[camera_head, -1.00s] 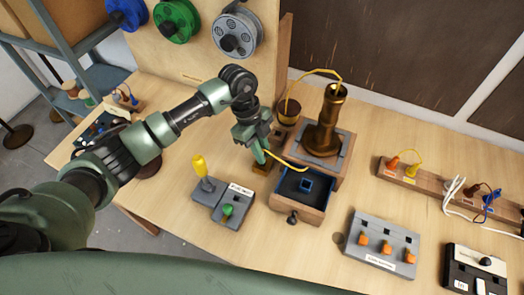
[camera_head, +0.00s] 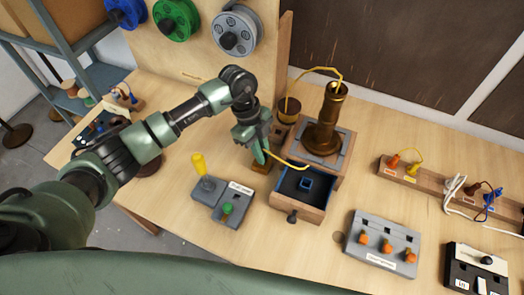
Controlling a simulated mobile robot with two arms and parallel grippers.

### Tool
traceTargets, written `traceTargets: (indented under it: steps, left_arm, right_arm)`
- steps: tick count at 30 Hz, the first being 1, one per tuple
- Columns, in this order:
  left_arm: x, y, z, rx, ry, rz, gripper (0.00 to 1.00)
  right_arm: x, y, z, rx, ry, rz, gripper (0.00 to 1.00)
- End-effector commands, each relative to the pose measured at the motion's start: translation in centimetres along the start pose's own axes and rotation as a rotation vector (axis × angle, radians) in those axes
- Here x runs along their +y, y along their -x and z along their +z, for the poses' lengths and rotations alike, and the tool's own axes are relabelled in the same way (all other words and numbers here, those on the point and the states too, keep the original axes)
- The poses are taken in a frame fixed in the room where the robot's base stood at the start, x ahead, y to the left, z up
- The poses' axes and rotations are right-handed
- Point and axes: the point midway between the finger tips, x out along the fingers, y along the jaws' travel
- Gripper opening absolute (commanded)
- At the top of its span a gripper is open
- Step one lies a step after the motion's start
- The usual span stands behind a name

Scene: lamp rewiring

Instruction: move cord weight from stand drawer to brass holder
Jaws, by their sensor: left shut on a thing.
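My left gripper (camera_head: 262,157) is shut just left of the open stand drawer (camera_head: 297,207), pointing down over a small brass-brown block (camera_head: 261,168), which looks like the brass holder. The thing in its jaws, apparently the cord weight, is mostly hidden by the fingers. I cannot tell whether it touches the block. In the drawer sits a small blue square piece (camera_head: 305,183) with a dark middle. A yellow cord (camera_head: 286,161) runs from beside the gripper to the drawer's back edge. My right gripper is not in view.
A brass lamp column (camera_head: 327,120) stands on the stand behind the drawer. A grey switch box with a yellow knob (camera_head: 198,163) stands left of the drawer. A grey panel with orange knobs (camera_head: 382,244) lies at front right. Bare tabletop lies between them.

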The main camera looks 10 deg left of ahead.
Motion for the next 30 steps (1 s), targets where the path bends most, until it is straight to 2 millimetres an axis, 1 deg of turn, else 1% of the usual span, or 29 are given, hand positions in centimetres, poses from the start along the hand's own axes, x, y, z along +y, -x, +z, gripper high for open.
traceTargets:
  steps: [4, 5, 6, 7, 16, 19, 23, 30]
  left_arm:
    - [0.0, -0.2, 0.1, 0.0, 0.0, 0.0, 0.0]
    - [0.0, -0.2, 0.1, 0.0, 0.0, 0.0, 0.19]
    - [0.0, -0.2, 0.1, 0.0, 0.0, 0.0, 0.3]
    - [0.0, -0.2, 0.1, 0.0, 0.0, 0.0, 0.38]
    - [0.0, -0.1, 0.1, 0.0, 0.0, 0.0, 0.39]
    - [-0.1, 0.3, 0.1, 0.0, 0.0, -0.002, 0.39]
    - [-0.1, 2.0, 0.2, -0.002, -0.001, -0.005, 0.39]
    - [-0.1, 6.0, 0.2, -0.002, 0.0, -0.004, 0.39]
  right_arm:
    - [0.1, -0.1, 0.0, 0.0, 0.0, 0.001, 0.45]
    - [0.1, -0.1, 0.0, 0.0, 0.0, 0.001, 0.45]
    - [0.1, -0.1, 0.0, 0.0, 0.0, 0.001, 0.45]
    - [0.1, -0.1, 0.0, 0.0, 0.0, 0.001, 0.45]
    - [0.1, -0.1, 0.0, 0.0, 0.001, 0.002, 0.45]
    - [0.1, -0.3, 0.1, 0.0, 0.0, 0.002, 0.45]
    - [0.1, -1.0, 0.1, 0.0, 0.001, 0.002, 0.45]
    - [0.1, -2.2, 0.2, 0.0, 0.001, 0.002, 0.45]
